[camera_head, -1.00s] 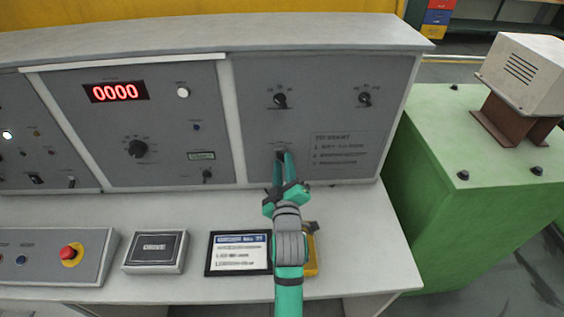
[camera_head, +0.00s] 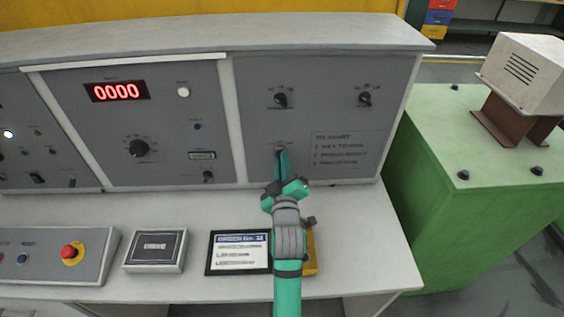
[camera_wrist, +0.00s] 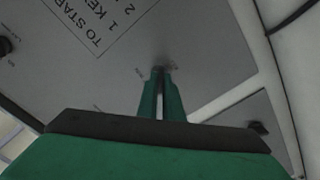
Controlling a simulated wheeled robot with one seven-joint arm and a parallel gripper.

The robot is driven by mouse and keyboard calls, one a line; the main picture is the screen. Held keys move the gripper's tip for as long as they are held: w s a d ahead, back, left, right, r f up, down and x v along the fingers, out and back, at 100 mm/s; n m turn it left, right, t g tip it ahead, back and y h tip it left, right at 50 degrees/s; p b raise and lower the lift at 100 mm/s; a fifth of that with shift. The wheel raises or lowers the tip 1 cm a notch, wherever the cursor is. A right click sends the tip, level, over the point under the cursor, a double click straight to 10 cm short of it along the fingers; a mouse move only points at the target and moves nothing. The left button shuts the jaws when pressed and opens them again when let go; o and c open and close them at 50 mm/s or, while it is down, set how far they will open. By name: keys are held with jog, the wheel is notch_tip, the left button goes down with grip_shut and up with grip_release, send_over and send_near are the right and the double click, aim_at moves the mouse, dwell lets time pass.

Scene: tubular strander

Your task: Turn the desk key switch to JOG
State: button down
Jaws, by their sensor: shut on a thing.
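The desk key switch sits low on the right grey panel (camera_head: 245,110), left of the printed start steps. My gripper (camera_head: 281,152) reaches up to it from below, and its fingertips cover most of the switch. In the wrist view the green fingers (camera_wrist: 160,75) are nearly together, shut on the key at the panel face, with a narrow gap between them lower down. The key and its pointing direction are hidden behind the fingers. The small labels around the switch are too blurred to read.
Two black rotary knobs (camera_head: 281,100) (camera_head: 365,99) sit above on the same panel. On the desk are a black-framed card (camera_head: 238,262), a grey box (camera_head: 156,250) and a red emergency button (camera_head: 71,252). A green cabinet (camera_head: 450,210) stands to the right.

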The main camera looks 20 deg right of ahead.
jog(key=shift+m, duration=4.2)
jog(key=c, duration=1.9)
grip_release()
jog(key=v, duration=1)
jog(key=shift+s+a, duration=0.1)
jog(key=shift+s, duration=0.25)
